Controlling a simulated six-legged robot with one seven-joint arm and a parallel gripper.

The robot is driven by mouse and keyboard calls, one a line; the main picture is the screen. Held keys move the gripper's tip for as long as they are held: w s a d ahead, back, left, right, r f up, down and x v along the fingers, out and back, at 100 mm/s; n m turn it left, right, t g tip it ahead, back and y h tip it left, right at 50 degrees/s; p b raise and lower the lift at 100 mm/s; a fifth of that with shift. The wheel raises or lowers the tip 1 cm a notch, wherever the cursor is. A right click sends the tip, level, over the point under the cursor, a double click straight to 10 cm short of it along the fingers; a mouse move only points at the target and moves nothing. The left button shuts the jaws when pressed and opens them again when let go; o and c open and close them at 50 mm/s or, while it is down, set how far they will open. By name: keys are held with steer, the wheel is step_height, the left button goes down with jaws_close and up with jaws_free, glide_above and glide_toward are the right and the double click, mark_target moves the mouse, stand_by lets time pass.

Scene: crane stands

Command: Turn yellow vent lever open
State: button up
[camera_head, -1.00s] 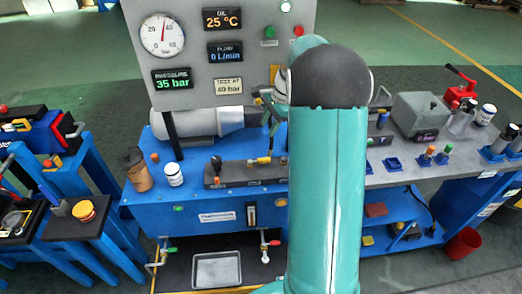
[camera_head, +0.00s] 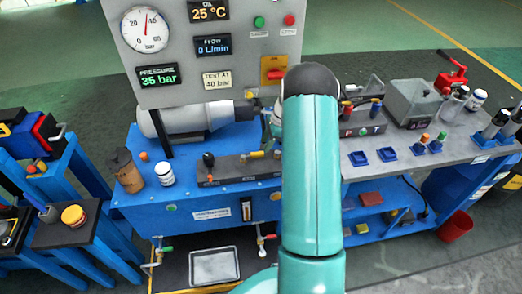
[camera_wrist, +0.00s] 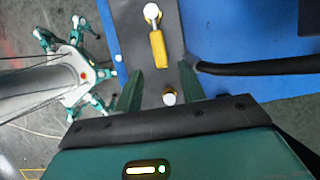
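The yellow vent lever (camera_wrist: 157,48) shows in the wrist view on a dark grey block, with round pale fittings above and below it. My gripper (camera_wrist: 160,71) is open; its two green fingers stand on either side of the block's lower part, just short of the lever. Nothing is held between them. In the head view a small yellow handle (camera_head: 256,154) sits on the grey manifold (camera_head: 225,180), close beside my teal arm. My arm hides the gripper in that view. Whether the fingers touch anything cannot be told.
A black bar (camera_wrist: 255,67) crosses close to the right finger in the wrist view. A gauge panel (camera_head: 165,98) reads 35 bar. A brown bottle (camera_head: 126,172) and white jar (camera_head: 164,173) stand left of the manifold. A grey bench (camera_head: 400,165) with tools is at right.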

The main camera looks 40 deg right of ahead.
mark_target(260, 152)
steer(key=x, duration=0.5)
steer(key=shift+f, duration=0.1)
steer(key=shift+c, duration=0.2)
jaws_close()
